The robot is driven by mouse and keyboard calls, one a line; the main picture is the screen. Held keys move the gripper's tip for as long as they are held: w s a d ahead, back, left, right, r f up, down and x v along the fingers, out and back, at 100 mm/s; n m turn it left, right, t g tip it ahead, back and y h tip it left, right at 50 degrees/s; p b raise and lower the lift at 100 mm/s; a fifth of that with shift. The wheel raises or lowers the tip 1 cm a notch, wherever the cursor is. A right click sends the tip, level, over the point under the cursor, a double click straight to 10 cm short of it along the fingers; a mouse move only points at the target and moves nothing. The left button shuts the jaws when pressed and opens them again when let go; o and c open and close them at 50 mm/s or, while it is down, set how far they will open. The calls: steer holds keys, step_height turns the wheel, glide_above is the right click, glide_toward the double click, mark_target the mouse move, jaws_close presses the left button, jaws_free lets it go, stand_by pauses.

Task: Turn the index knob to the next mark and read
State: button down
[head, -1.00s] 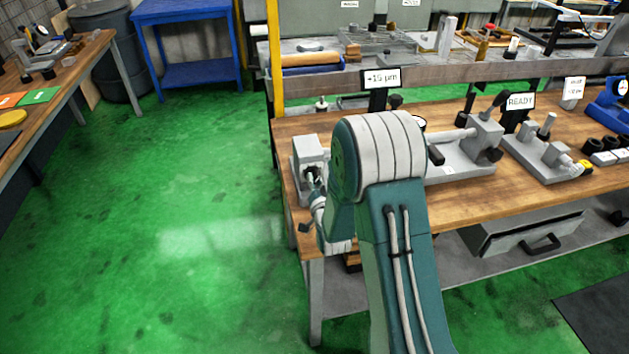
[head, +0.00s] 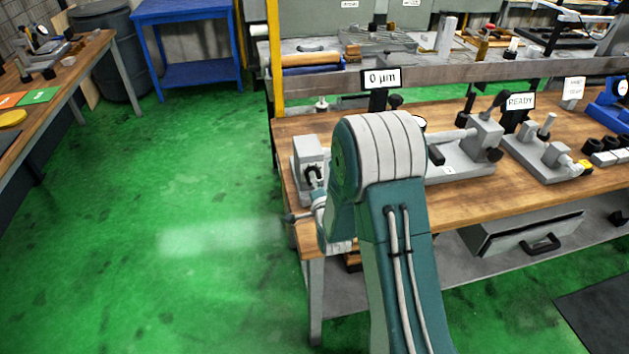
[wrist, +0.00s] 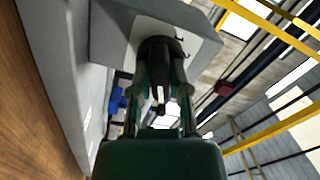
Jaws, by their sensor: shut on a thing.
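The index knob (wrist: 160,52) is black and sits on the face of a grey block. It shows in the wrist view between the fingers of my gripper (wrist: 160,92), which is shut on it. In the head view the grey block (head: 310,152) stands at the left end of the bench, with the dark knob (head: 313,174) low on its front. My arm hides most of the gripper there. A display (head: 381,78) behind the arm reads "0 µm".
The wooden bench (head: 445,210) carries a grey fixture (head: 470,150) right of my arm and another beside a "READY" sign (head: 519,101). A drawer (head: 530,232) stands partly open below. The green floor (head: 180,250) to the left is clear.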

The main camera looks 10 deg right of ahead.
steer(key=shift+d, duration=0.1)
stand_by(0.3)
steer(key=c, duration=0.6)
jaws_free()
steer(key=shift+d, duration=0.1)
steer(key=s, duration=1.1)
steer(key=shift+s, duration=0.4)
steer(key=shift+f, duration=0.1)
